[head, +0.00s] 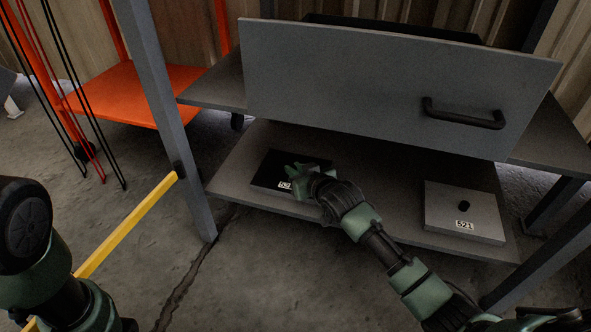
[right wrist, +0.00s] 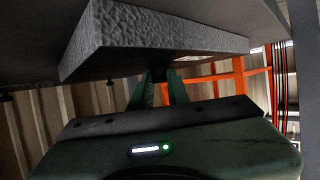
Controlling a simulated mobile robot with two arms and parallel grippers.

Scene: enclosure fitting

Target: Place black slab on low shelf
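The black slab (head: 265,172) is at the left part of the low shelf (head: 240,150), label facing the front. It lies flat, on or just above the shelf; I cannot tell which. My right gripper (head: 300,174) is over the slab's middle and hides part of its label. In the right wrist view, the slab (right wrist: 160,35) shows with a textured side, close to the shelf surface. The right gripper's two green fingers (right wrist: 161,88) are closed around a dark knob on the slab's face. My left arm is at the lower left; its gripper is out of view.
A grey slab (head: 463,212) labelled 521, with a black knob, sits on the shelf's right part. A large grey drawer front (head: 380,85) with a black handle (head: 463,114) overhangs the shelf. A grey post (head: 165,100) stands left. Shelf room is free between the slabs.

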